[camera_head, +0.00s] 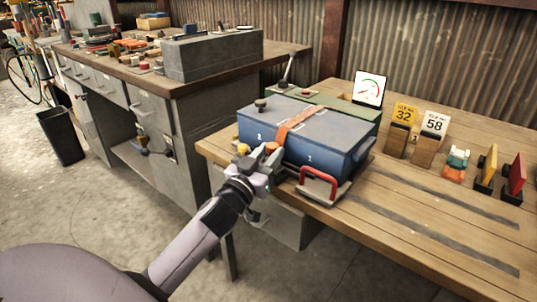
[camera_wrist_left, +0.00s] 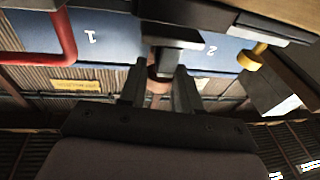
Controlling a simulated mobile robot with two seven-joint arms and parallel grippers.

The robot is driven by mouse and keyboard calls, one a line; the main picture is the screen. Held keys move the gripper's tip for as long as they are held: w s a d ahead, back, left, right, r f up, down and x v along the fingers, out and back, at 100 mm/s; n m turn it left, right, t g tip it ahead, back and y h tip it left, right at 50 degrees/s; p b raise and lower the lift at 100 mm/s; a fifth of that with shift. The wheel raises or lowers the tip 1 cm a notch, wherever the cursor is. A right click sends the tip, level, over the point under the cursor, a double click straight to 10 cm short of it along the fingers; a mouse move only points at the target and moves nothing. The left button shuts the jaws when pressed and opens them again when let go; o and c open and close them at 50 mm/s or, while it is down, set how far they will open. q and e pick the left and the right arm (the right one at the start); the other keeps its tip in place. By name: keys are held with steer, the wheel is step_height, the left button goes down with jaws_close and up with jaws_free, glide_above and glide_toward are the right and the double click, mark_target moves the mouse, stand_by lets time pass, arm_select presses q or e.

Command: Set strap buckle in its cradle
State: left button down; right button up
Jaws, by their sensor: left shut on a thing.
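The blue case (camera_head: 300,135), marked 1 and 2, sits on the wooden bench, with an orange strap (camera_head: 297,122) running over its lid. My left gripper (camera_head: 267,158) is at the case's front face, below the strap's front end. It is shut on the strap buckle (camera_head: 272,148), which shows as an orange end at the fingers. In the left wrist view an orange-brown piece (camera_wrist_left: 158,86) is between the fingers. A dark block (camera_wrist_left: 170,35) stands just beyond the fingertips; it may be the cradle. Whether the buckle touches it cannot be told. My right gripper is not in view.
A red handle (camera_head: 318,180) stands at the case's front right, close to my gripper. A yellow knob (camera_head: 242,149) is to its left. A gauge card (camera_head: 369,88) and number signs (camera_head: 404,114) stand behind.

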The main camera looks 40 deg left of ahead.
arm_select(q)
steer(key=shift+f, duration=0.25)
steer(key=shift+f+b, duration=0.85)
steer(key=c, duration=0.7)
jaws_free()
